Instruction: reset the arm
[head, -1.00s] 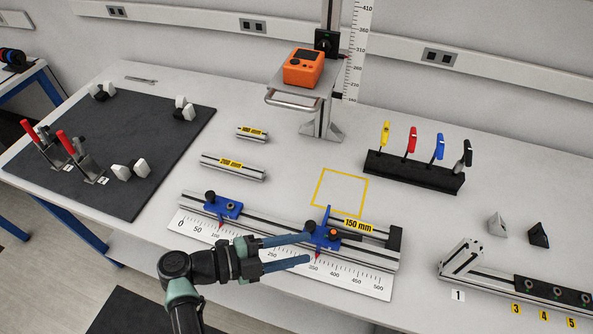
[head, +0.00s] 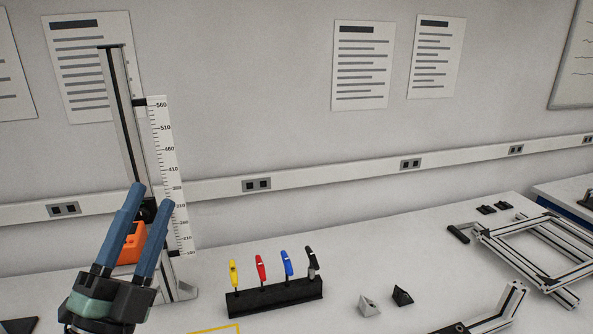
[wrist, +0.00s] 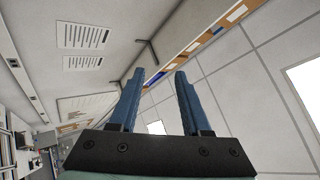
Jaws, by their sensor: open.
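My gripper (head: 151,212) is at the lower left of the head view, with its two blue fingers pointing up. The fingers stand apart with nothing between them. In the wrist view my gripper (wrist: 156,80) also shows two blue fingers apart and empty, with wall and ceiling beyond. In the head view the gripper partly covers an orange device (head: 132,243) on the vertical column behind it.
A column with a ruler (head: 170,180) stands behind my gripper. A black rack (head: 275,297) with yellow, red, blue and black handled tools is to its right. Two small wedges (head: 402,295) and an aluminium frame (head: 535,255) lie farther right. Bare table lies between them.

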